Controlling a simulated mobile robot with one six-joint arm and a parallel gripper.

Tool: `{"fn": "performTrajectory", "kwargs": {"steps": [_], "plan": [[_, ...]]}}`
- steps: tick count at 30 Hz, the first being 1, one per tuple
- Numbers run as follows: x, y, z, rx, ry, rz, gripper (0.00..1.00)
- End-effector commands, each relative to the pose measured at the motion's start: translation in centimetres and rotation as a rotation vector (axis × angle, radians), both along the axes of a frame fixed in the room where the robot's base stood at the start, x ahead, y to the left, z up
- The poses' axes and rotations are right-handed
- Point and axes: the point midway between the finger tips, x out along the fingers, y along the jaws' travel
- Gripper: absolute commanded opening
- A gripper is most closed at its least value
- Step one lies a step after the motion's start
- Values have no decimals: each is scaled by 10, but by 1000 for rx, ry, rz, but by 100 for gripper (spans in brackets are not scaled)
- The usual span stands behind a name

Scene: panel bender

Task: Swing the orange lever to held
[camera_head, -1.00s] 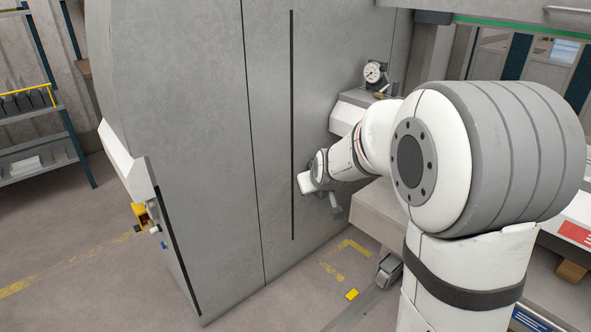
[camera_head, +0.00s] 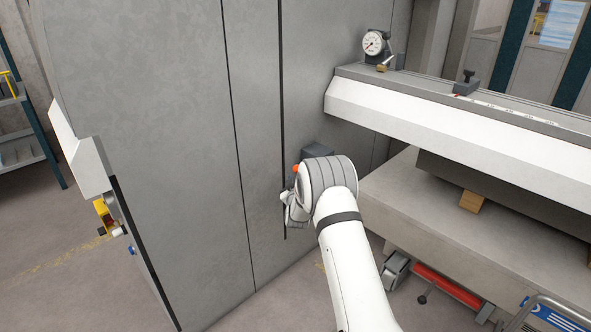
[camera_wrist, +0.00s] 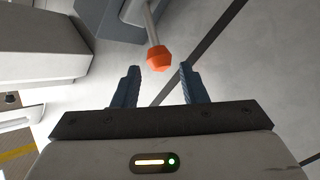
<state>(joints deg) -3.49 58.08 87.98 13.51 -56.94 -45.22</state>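The orange lever knob (camera_wrist: 159,59) shows in the wrist view on a grey rod (camera_wrist: 143,22) that comes from a dark grey block (camera_wrist: 97,18). A small orange part of the lever (camera_head: 296,168) shows in the head view beside my wrist, which hides most of it. My gripper (camera_wrist: 160,68) is open, with a blue-grey finger on each side. The knob lies in line with the gap between the fingertips. I cannot tell how deep it is between them, and no contact shows. In the head view the dark block (camera_head: 317,150) sits against the grey panel.
The tall grey machine side (camera_head: 180,130) stands left of my arm. A white-fronted beam (camera_head: 440,115) and a grey bed (camera_head: 400,205) lie to the right. A dial gauge (camera_head: 374,43) stands at the back. Floor (camera_head: 50,250) is free at the lower left.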

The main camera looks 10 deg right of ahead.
Motion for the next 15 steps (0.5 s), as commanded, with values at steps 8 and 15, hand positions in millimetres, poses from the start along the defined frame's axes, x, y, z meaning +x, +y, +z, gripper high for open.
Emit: {"fn": "performTrajectory", "kwargs": {"steps": [8,15], "plan": [[36,-5,-1,2,-1,1,39],[63,-8,-1,1,1,2,39]]}}
